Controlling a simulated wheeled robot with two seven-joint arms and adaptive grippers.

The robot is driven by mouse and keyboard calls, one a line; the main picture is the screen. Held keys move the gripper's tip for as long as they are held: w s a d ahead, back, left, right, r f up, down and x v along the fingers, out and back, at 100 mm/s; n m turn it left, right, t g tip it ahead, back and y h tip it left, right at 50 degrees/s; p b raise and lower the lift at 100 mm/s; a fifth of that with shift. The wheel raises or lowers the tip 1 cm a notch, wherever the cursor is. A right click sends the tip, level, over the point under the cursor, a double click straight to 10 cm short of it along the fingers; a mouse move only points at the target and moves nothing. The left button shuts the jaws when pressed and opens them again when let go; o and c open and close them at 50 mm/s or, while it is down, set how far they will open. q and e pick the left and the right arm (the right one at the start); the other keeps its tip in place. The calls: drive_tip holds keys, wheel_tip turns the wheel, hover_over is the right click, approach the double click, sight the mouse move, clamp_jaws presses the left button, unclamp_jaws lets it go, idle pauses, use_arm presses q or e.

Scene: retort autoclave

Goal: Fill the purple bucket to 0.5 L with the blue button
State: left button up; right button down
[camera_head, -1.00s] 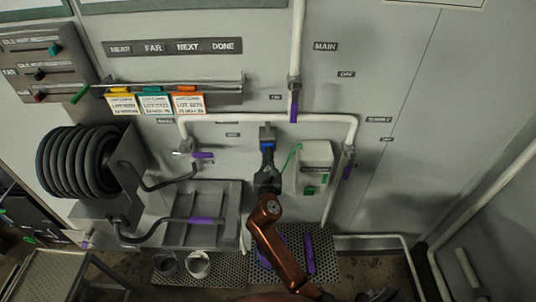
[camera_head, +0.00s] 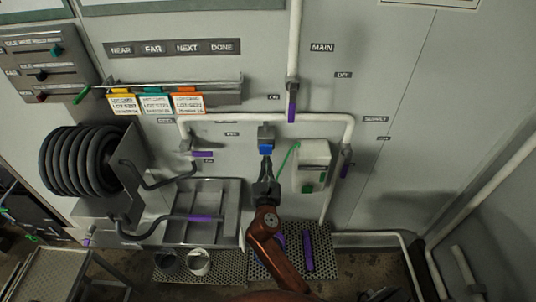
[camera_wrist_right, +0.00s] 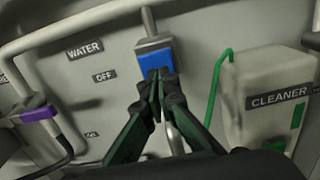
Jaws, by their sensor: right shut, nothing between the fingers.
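Purple pieces (camera_head: 308,250) show on the floor grate behind my right arm. I cannot make out a whole purple bucket or any water level. My left gripper is not in view.
A white cleaner box (camera_head: 314,165) with a green hose hangs right of the button. White pipes and purple-handled valves (camera_head: 291,105) surround the area. A metal tray (camera_head: 212,232) projects at left.

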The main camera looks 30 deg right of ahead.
drive_tip(key=b+v, duration=0.1)
drive_tip(key=v, duration=0.7)
drive_tip(key=shift+s+a+f+b, duration=0.15)
drive_tip(key=shift+s+a+b, duration=0.1)
drive_tip(key=shift+b, duration=0.1)
